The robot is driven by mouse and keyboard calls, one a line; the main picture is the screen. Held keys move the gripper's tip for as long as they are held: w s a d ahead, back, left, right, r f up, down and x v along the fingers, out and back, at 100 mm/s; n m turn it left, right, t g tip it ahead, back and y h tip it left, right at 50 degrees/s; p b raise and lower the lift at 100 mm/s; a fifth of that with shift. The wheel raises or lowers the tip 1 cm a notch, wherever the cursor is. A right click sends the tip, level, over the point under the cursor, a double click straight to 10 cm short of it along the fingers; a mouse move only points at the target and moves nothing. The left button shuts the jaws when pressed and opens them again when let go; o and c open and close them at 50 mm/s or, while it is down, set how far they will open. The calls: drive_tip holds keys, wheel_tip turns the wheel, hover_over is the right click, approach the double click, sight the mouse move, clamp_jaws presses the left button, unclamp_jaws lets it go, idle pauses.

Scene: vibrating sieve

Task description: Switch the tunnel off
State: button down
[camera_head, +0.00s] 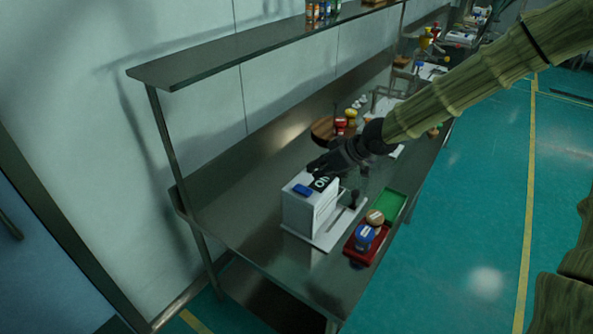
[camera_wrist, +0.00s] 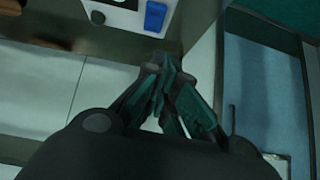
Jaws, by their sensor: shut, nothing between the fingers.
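The tunnel (camera_head: 300,215) appears to be the white box-shaped device standing on the steel table. Its top has a black display reading "ON" (camera_head: 320,184) and a blue button (camera_head: 302,190). In the wrist view the blue button (camera_wrist: 155,17) shows at the top edge, with part of the white housing (camera_wrist: 118,14) beside it. My gripper (camera_head: 316,170) is shut and empty, just above and behind the display in the head view. Its closed fingertips also show in the wrist view (camera_wrist: 164,62), below the button in the picture and apart from it there. I cannot tell their exact height above the top.
A red tray (camera_head: 354,257) with a blue-topped item and a round wooden one, and a green tray (camera_head: 391,206), sit right of the device. A steel shelf (camera_head: 230,50) overhangs the table's back. Bare steel table (camera_head: 235,210) lies left of the device.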

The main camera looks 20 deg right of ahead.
drive_tip(key=w+r, duration=0.1)
drive_tip(key=d+r, duration=0.1)
drive_tip(key=shift+w+d+r, duration=0.1)
drive_tip(key=shift+w+r, duration=0.2)
drive_tip(key=shift+w, duration=0.05)
hover_over(299, 186)
wheel_tip(299, 186, down, 8)
drive_tip(key=shift+r, duration=0.25)
wheel_tip(299, 186, down, 2)
drive_tip(key=shift+f, duration=0.85)
